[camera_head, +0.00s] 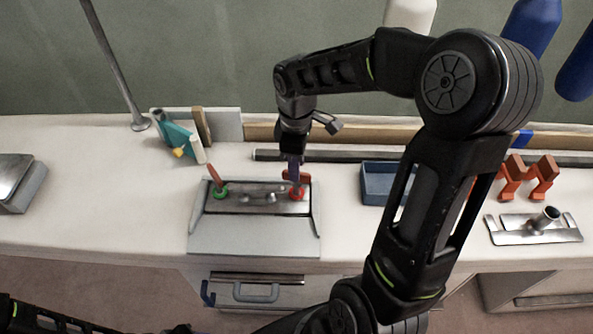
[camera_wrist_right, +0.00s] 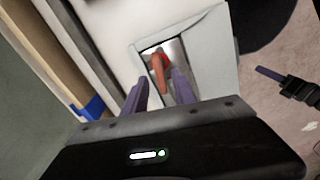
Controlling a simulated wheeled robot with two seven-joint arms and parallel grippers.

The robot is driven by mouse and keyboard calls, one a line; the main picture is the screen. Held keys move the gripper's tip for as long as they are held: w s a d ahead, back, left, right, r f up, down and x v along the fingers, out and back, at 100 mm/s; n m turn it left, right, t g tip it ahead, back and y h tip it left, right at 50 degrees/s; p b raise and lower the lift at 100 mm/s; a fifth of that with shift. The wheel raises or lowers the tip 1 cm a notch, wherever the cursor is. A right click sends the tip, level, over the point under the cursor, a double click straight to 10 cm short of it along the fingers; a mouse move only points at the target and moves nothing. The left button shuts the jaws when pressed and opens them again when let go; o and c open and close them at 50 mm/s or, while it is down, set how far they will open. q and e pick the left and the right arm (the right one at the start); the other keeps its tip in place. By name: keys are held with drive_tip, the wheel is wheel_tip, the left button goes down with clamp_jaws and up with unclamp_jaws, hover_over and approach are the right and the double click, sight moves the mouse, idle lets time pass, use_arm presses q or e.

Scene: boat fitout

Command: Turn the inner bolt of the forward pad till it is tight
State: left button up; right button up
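The pad is a grey metal plate (camera_head: 244,200) on a pale sloped block (camera_head: 252,238) on the counter. A red-ringed bolt (camera_head: 297,194) with an orange handle stands at its right end. A green-ringed bolt (camera_head: 221,192) with an orange-red handle stands at its left end. My right gripper (camera_head: 294,163) points down just above the red-ringed bolt. In the right wrist view, its two purple fingers (camera_wrist_right: 160,80) are apart, with the orange handle (camera_wrist_right: 159,72) between them and gaps on both sides. What seems to be my left gripper (camera_wrist_right: 268,73) shows at the right edge there, its opening unclear.
A blue bin (camera_head: 380,183) stands right of the pad, partly behind my right arm. Orange brackets (camera_head: 527,177) and a metal plate with a post (camera_head: 535,229) lie further right. A dark bar (camera_head: 350,157) runs behind.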

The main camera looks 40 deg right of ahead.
drive_tip(key=shift+f, duration=1.5)
drive_tip(key=shift+c, duration=0.4)
clamp_jaws()
